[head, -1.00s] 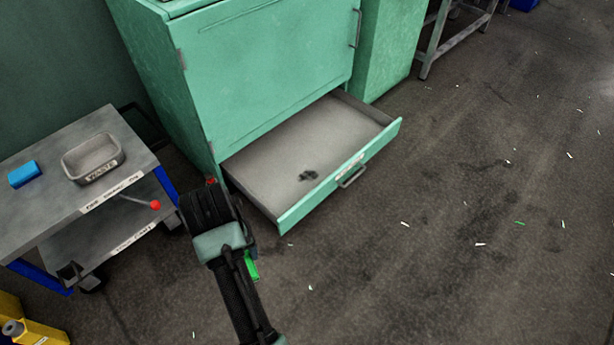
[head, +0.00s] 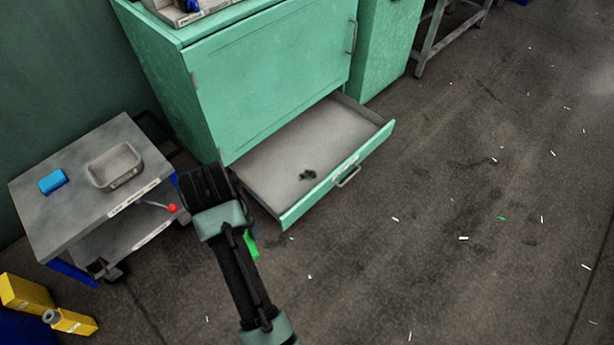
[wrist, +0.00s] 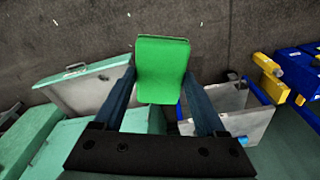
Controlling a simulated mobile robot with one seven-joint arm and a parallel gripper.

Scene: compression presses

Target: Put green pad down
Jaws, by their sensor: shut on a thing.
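My gripper (wrist: 162,85) is shut on the green pad (wrist: 162,62), a flat green block held between the two fingers in the wrist view. In the head view only a small green part of the pad (head: 251,246) shows beside my arm, and the fingertips are hidden behind the wrist. The pad is held in the air, apart from any surface. A blue block (head: 53,181) lies on the grey cart top (head: 75,205), left of a grey waste tray (head: 113,181).
An open drawer (head: 290,208) of the green cabinet (head: 270,75) juts out right of my arm, with a small dark thing inside. Yellow objects (head: 28,294) stand at the lower left. The floor (head: 450,200) to the right is clear except for small scraps.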

